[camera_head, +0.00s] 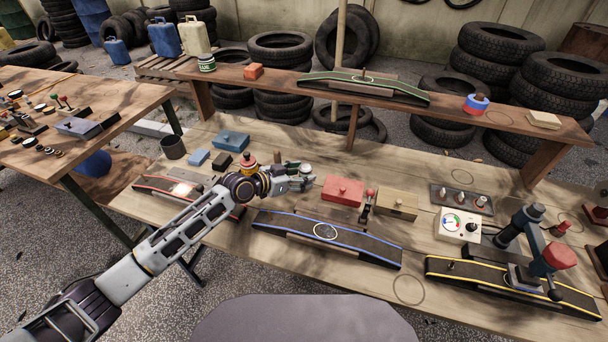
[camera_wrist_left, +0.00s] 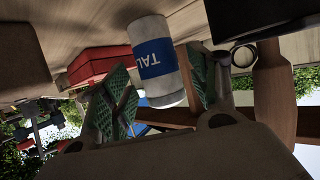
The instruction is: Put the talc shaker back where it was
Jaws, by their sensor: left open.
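The talc shaker is a white cylinder with a blue label reading "TAL" in the left wrist view (camera_wrist_left: 158,72). In the head view only a small pale part of it (camera_head: 306,169) shows at my fingertips. My left gripper (camera_head: 298,181) is low over the middle of the bench, its arm reaching in from the left. In the left wrist view its green-padded fingers (camera_wrist_left: 162,93) are open, with the shaker between them. Whether either pad touches it I cannot tell. My right gripper is not in view.
A red box (camera_head: 342,191) stands just right of my left gripper. A blue-edged ramp (camera_head: 328,238) lies in front. Drawn circles mark bare spots on the bench (camera_head: 408,290) and shelf (camera_head: 498,118). A lever press (camera_head: 530,250) stands at the right.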

